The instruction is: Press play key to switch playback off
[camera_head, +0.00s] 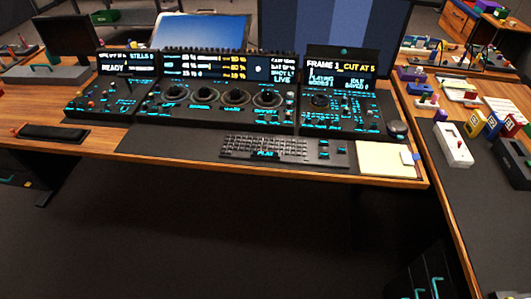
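A dark control panel (215,118) stands on the wooden desk, with a row of several round trackballs in its middle section. A dark keyboard (266,147) lies in front of it. The right screen (340,67) reads "FRAME 1_ CUT AT 5", with smaller text that seems to include "PLAYING" and "IDLE". Neither of my grippers is in view, and nothing covers the keyboard.
A cream notepad (387,158) lies right of the keyboard, with a dark round knob (397,130) behind it. A dark pad (52,133) lies at the desk's left. A side desk at right holds a white device (453,145) and several small boxes. Open floor lies in front.

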